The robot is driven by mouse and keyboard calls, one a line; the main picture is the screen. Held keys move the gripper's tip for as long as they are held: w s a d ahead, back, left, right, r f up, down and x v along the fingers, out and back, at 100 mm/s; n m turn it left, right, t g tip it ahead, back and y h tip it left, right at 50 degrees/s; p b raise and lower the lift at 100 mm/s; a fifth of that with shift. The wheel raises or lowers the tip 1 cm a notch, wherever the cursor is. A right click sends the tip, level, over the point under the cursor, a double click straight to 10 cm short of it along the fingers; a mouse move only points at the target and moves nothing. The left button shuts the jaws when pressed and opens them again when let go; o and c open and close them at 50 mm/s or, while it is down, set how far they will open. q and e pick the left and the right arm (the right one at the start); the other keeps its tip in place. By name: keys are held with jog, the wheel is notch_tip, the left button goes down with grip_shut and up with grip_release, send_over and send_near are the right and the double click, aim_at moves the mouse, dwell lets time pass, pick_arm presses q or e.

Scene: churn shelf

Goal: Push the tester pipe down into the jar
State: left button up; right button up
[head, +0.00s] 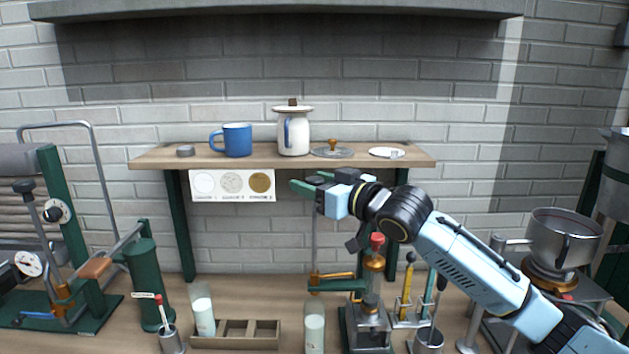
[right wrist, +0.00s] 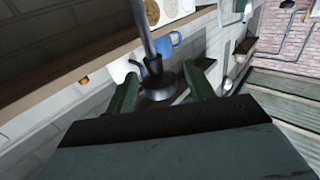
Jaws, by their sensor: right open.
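A thin upright metal rod (head: 315,235), apparently the tester pipe, stands above a glass jar (head: 314,328) with milky contents. A green bracket with an orange clamp (head: 330,276) is beside the rod. My right gripper (head: 306,187) reaches leftward near the top of the rod, just below the shelf. In the right wrist view its green fingers (right wrist: 165,92) are open, with a rod and its dark round end (right wrist: 158,80) showing between them. Whether the fingers touch it cannot be told. The rod's lower end is hard to make out. My left gripper is not in view.
The wooden shelf (head: 260,160) above holds a blue mug (head: 237,140) and a white pot (head: 293,133). A wooden rack (head: 205,342) and another milky glass (head: 203,315) stand left of the jar. A red-topped device (head: 375,262) stands close on its right.

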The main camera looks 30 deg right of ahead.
grip_shut()
jog(key=b, duration=0.5)
send_over(315, 283)
jog(key=f, duration=1.5)
jog(key=shift+w+f, duration=0.2)
jog(key=shift+f, duration=0.85)
jog(key=shift+c, duration=0.5)
grip_release()
jog(key=shift+f, duration=0.1)
jog(key=shift+o, duration=0.5)
jog(key=v, duration=1.3)
jog(key=shift+s, duration=0.2)
